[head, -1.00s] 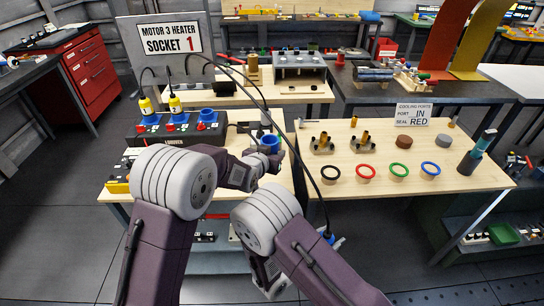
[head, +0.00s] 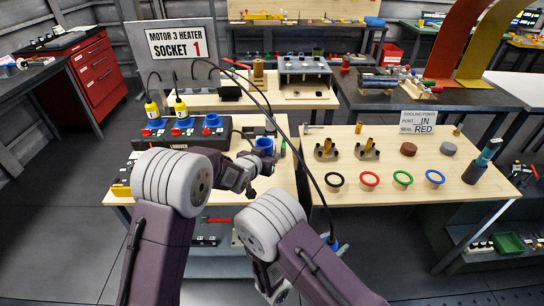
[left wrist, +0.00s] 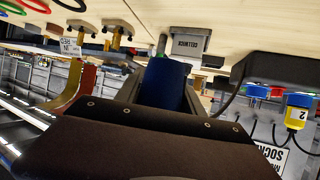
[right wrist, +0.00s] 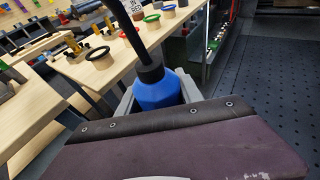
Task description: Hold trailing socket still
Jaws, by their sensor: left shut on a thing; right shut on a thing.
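The blue trailing socket (head: 264,143) is at the front right of the black socket box. My left gripper (head: 258,158) is shut on it just above the left table; its mouth is hard to make out. The left wrist view shows the blue body (left wrist: 167,82) between the grey fingers. My right gripper (right wrist: 158,96) is shut on a blue plug (right wrist: 158,90) with a black collar and cable. In the head view this plug (head: 332,243) is low, in front of the tables, apart from the trailing socket. My arm partly hides that gripper.
The black socket box (head: 205,143) carries blue sockets, two with yellow plugs (head: 180,106). A sign (head: 182,42) reads "Motor 3 heater socket 1". Coloured rings (head: 369,180) and fittings stand on the right table.

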